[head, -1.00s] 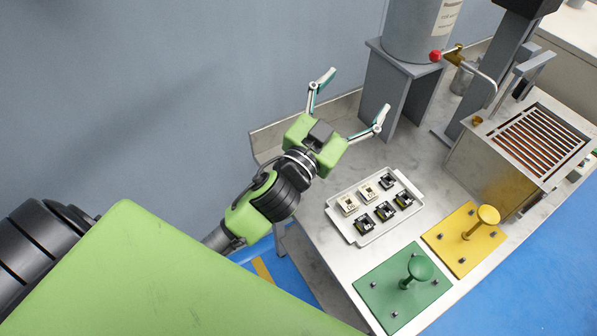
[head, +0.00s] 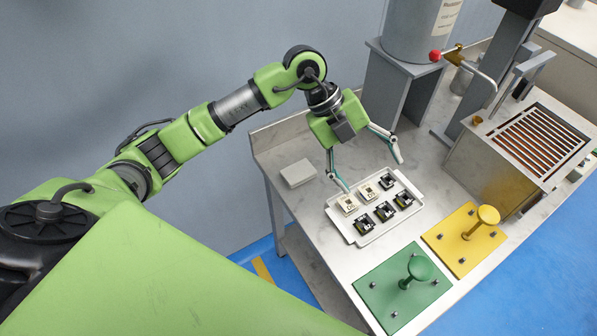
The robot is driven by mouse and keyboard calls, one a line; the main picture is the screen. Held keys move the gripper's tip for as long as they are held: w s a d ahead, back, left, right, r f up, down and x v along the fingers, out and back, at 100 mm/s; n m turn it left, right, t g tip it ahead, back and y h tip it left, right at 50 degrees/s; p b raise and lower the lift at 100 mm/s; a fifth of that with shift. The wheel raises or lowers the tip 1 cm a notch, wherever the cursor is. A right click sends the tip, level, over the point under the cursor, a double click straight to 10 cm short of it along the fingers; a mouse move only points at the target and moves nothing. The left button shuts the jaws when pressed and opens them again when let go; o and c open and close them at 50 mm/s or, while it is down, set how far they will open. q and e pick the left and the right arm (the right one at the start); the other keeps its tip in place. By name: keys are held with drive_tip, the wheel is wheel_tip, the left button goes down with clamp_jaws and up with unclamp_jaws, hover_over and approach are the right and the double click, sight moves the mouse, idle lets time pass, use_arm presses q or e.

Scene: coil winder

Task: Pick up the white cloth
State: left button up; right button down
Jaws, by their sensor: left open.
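A small white folded block (head: 298,173), which looks like the white cloth, lies on the metal table near its back left corner. My left gripper (head: 373,175) is open, with its two fingers spread and pointing down toward the white tray. It is to the right of the cloth and apart from it, with nothing between its fingers. The left finger's tip is near the tray's back edge. My right gripper is not in view.
The white tray (head: 367,236) holds several small black and white parts. A green plate (head: 378,285) and a yellow plate (head: 449,245), each with a knob, stand in front. A grilled metal box (head: 500,165) and a grey stand (head: 388,88) are at the right and back.

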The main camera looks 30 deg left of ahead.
use_arm(q)
drive_tip(key=w+a+n+y, duration=0.2)
drive_tip(key=a+y, duration=0.2)
drive_tip(key=a, duration=0.7)
drive_tip(key=n+y, duration=0.2)
drive_tip(key=y, duration=0.1)
hover_over(298, 170)
drive_tip(key=shift+g, duration=0.3)
drive_tip(key=f, duration=0.5)
drive_tip(key=f+p, duration=0.1)
drive_tip(key=f, duration=0.1)
drive_tip(key=shift+s+f, duration=0.25)
drive_tip(key=shift+w+f+p, duration=0.15)
drive_tip(key=shift+f+p, duration=0.2)
drive_tip(key=shift+f, duration=1.15)
drive_tip(key=shift+w+f+p, duration=0.15)
drive_tip(key=shift+f+p, duration=0.15)
drive_tip(key=shift+f, duration=1.15)
drive_tip(key=c, duration=1)
